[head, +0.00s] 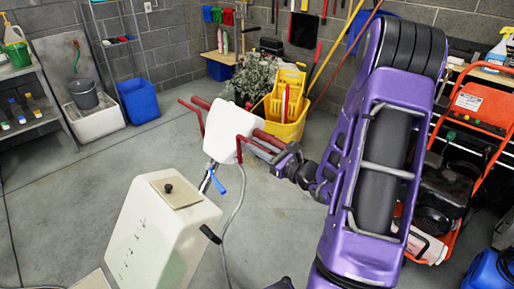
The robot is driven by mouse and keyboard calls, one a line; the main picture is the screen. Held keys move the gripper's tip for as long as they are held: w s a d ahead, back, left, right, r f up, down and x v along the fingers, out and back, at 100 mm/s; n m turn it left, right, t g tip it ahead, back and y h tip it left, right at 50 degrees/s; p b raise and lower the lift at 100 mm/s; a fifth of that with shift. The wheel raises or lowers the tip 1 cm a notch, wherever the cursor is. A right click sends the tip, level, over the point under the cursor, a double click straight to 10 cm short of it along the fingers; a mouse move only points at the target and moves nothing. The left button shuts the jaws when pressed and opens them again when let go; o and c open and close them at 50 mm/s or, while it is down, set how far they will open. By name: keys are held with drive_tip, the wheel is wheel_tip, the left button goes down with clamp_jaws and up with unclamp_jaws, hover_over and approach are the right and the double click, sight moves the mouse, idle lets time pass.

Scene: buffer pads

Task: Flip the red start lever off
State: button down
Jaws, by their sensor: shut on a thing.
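The floor buffer has a white tank (150,235) and a white handle head (229,130) standing upright in the middle of the head view. Dark red hand grips stick out on both sides, the right grip (267,138) toward my arm. A thin red lever (254,151) runs under the right grip; another red lever (199,122) hangs under the left one. My gripper (279,161) is at the outer end of the right lever, just below the grip end. It is shut on the right red lever; the fingertips are small and dark, so the exact contact is hard to see.
A yellow mop bucket (286,125) and a leafy plant (262,78) stand behind the handle. An orange-framed machine (470,125) is at the right. A grey cable (236,205) hangs from the handle.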

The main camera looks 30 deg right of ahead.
drive_tip(key=c, duration=0.8)
unclamp_jaws()
drive_tip(key=shift+c, duration=0.2)
drive_tip(key=v, duration=1.7)
drive_tip(key=shift+s, duration=0.25)
drive_tip(key=shift+d, duration=0.1)
